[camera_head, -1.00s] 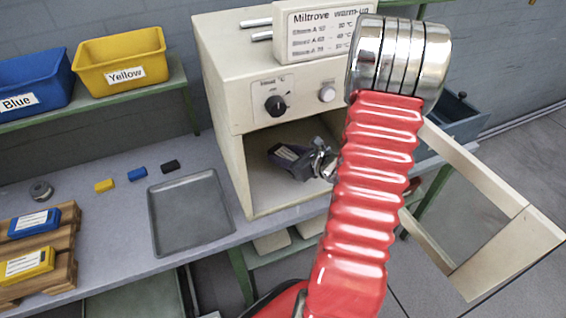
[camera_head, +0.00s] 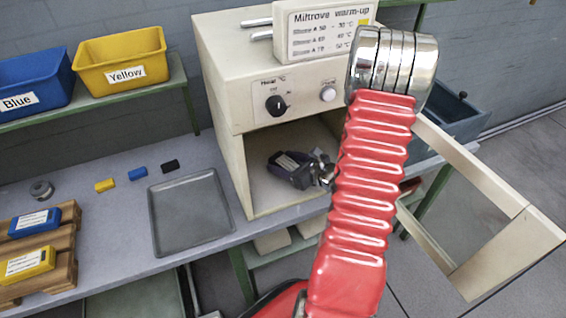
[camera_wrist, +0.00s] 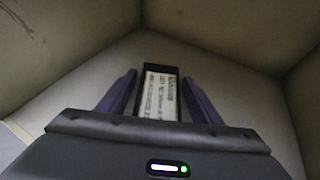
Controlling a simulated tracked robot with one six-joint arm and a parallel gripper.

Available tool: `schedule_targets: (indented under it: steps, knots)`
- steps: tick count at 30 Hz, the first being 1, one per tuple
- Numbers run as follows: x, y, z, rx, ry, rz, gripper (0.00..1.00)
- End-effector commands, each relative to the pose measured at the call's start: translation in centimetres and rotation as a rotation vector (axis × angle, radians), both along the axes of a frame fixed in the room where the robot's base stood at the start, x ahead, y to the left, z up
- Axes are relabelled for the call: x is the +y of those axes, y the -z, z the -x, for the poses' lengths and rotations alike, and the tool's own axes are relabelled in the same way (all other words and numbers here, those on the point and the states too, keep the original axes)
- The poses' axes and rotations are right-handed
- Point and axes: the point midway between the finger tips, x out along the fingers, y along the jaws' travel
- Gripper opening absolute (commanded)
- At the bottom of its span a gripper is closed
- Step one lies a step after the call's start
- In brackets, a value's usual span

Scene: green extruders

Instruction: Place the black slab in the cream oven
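The cream oven (camera_head: 237,180) stands on the bench with its front open and its framed door (camera_head: 505,255) swung out to the right. My gripper (camera_head: 277,162) is inside the oven chamber, low near its floor. The black slab with a white label (camera_head: 289,162) is in the chamber between my fingers. In the wrist view the black slab (camera_wrist: 160,92) appears to lie flat on the oven floor. My gripper (camera_wrist: 160,76) has one finger on each side of it, with a narrow gap showing at both sides, so it looks open. My red arm hides the right part of the opening.
A grey tray (camera_head: 190,212) lies empty left of the oven. Small yellow, blue and black blocks (camera_head: 138,174) sit behind it. A wooden pallet (camera_head: 62,245) holds blue and yellow labelled slabs. Yellow (camera_head: 120,62) and blue (camera_head: 30,85) bins stand on the shelf.

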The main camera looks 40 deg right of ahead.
Motion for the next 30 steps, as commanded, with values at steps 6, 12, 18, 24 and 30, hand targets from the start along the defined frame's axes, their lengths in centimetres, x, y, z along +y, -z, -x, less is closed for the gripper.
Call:
schedule_targets:
  steps: [6,12,18,24,30]
  knots:
    - [0.0,0.0,0.0,0.000,0.000,0.000,0.64]
    - [0.0,-0.3,0.0,0.000,0.000,0.001,0.64]
    - [-0.3,-0.9,1.7,0.000,0.003,0.000,0.64]
    - [-0.6,-2.0,4.2,0.000,0.004,0.001,0.64]
    - [-0.9,-3.1,6.7,-0.001,0.003,0.002,0.64]
